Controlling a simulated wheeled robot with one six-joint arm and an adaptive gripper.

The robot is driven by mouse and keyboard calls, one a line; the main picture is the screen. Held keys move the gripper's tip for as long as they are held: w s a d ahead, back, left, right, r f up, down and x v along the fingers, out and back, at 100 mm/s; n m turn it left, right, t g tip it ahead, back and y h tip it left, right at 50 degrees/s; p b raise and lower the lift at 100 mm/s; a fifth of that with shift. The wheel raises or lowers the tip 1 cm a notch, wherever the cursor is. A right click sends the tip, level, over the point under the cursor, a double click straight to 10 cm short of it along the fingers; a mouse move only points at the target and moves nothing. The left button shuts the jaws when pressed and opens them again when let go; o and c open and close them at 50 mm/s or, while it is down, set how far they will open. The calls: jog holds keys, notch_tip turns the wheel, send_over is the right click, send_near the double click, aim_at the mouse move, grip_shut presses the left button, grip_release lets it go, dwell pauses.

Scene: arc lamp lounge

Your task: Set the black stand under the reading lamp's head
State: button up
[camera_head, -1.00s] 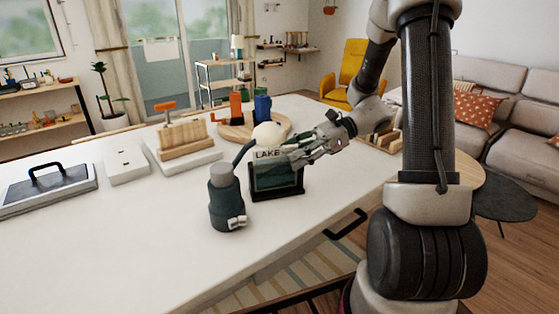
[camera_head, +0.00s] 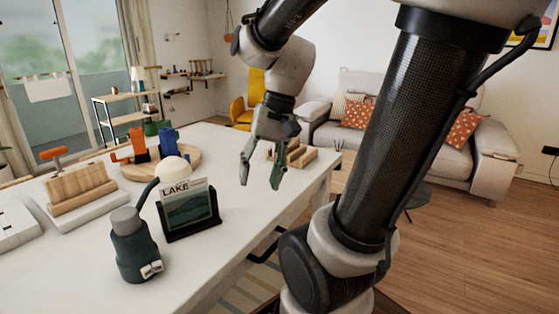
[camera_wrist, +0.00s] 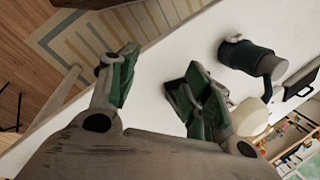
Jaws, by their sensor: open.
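The black stand (camera_head: 203,232) is upright on the white table and holds a card marked LAKE (camera_head: 188,208). The reading lamp (camera_head: 137,250) stands just left of it, with a dark teal base and a curved neck. Its cream head (camera_head: 173,168) shows at the card's top left edge; whether it is straight above the stand I cannot tell. My gripper (camera_head: 260,182) is open and empty, above the table to the right of the stand and apart from it. In the wrist view, the lamp base (camera_wrist: 250,58) and head (camera_wrist: 250,117) show; a finger partly covers the stand.
A round wooden board (camera_head: 185,165) with orange and blue items lies behind the lamp. A wooden block on a white base (camera_head: 88,212) is at left. A slotted wooden rack (camera_head: 297,155) is near the far right table corner. The front table edge is close to the stand.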

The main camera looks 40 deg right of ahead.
jog(key=shift+s+d+r+n+t+h, duration=0.45)
jog(key=shift+d+r+n+t+h, duration=0.15)
jog(key=shift+n, duration=0.35)
jog(key=shift+s+d+r+n+t+h, duration=0.4)
jog(key=shift+d+n+t+h, duration=0.2)
jog(key=shift+n, duration=0.3)
jog(key=shift+s+d+r+n+t+h, duration=0.5)
jog(key=shift+n+t, duration=0.2)
jog(key=shift+n, duration=0.25)
